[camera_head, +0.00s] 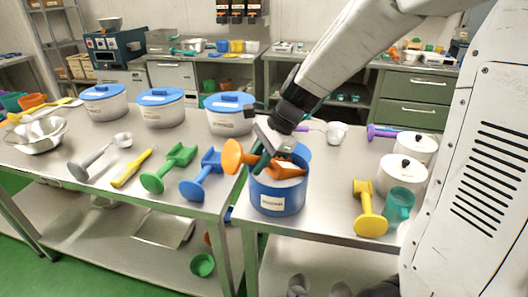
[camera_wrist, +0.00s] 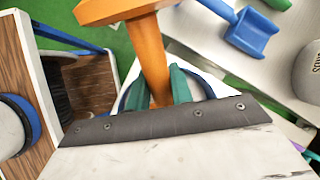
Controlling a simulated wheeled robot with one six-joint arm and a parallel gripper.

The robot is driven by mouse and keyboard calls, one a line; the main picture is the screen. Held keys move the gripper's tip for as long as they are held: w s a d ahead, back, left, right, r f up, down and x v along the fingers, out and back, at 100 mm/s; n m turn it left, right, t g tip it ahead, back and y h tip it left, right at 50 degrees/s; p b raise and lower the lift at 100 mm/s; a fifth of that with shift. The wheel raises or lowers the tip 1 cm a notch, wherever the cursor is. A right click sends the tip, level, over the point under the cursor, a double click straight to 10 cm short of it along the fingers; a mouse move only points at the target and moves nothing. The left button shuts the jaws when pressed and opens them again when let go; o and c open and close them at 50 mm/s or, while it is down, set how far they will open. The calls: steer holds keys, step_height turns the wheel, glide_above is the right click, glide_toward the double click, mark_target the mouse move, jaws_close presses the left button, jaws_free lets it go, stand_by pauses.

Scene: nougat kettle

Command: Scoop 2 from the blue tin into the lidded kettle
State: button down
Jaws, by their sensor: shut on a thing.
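My gripper (camera_head: 268,158) is shut on the handle of an orange scoop (camera_head: 240,160) at the mouth of the blue tin (camera_head: 277,200). The scoop's broad end sticks out to the left of the tin. Its other end is over or inside the tin's mouth; I cannot tell how deep. In the wrist view the teal fingers (camera_wrist: 165,88) grip the orange handle (camera_wrist: 151,55). The tin's contents are mostly hidden. Two white lidded pots with black knobs, a front one (camera_head: 401,178) and a rear one (camera_head: 416,148), stand on the right; both lids are on.
Blue (camera_head: 203,178), green (camera_head: 168,170) and yellow (camera_head: 132,168) utensils lie on the left table. Several blue-lidded white tubs (camera_head: 160,110) stand behind them. A gap separates the tables.

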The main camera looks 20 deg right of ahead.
mark_target(236, 142)
steer(key=shift+a+f+h, duration=0.15)
steer(key=shift+a+h, duration=0.3)
steer(key=shift+h, duration=0.05)
steer(key=a+h, duration=0.1)
steer(key=r+h, duration=0.1)
steer(key=a+h, duration=0.1)
steer(key=shift+s+a+r+n+t, duration=0.25)
steer(key=shift+a+r+n+t, duration=0.05)
steer(key=shift+s+a+r+h, duration=0.1)
steer(key=shift+a+r+h, duration=0.05)
steer(key=shift+a+h, duration=0.45)
steer(key=shift+h, duration=0.3)
steer(key=shift+a+r, duration=0.15)
steer(key=shift+r, duration=1.25)
steer(key=shift+a+r, duration=0.15)
steer(key=shift+r, duration=1.2)
